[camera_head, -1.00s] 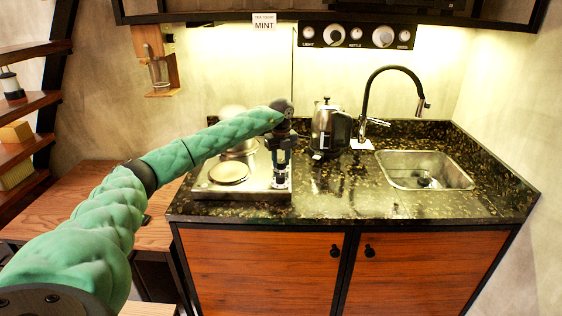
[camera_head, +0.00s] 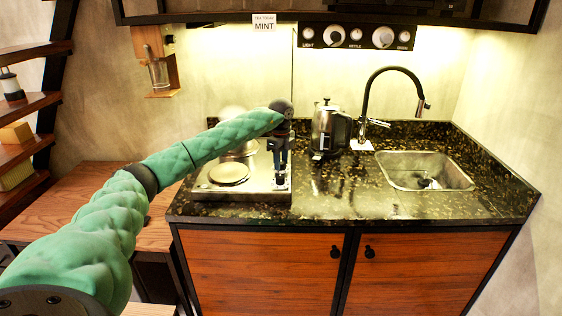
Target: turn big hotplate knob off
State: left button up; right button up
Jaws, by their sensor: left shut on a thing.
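The hotplate (camera_head: 215,188) is a silver two-plate unit on the left end of the dark stone counter. Its front round plate (camera_head: 229,173) shows clearly; the rear plate is partly behind my green left arm. My left gripper (camera_head: 280,178) points down over the right side of the hotplate, where the knobs sit. It is shut on a hotplate knob (camera_head: 280,183), which shows only as a small dark and silver piece under the fingers. I cannot tell its turned angle. My right gripper is not in view.
A steel kettle (camera_head: 328,128) stands on the counter just right of my gripper. A sink (camera_head: 424,170) with a black tap (camera_head: 392,72) is further right. A panel with knobs (camera_head: 355,36) is on the wall above.

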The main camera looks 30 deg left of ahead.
pick_arm(q)
jog(key=shift+w+r, duration=0.1)
jog(key=shift+r, duration=0.1)
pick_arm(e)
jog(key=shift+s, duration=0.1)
pick_arm(q)
jog(key=o, duration=1)
jog(key=shift+f, duration=0.15)
notch_tip(320, 180, up, 6)
jog(key=shift+b, duration=0.85)
jog(key=shift+r, duration=0.95)
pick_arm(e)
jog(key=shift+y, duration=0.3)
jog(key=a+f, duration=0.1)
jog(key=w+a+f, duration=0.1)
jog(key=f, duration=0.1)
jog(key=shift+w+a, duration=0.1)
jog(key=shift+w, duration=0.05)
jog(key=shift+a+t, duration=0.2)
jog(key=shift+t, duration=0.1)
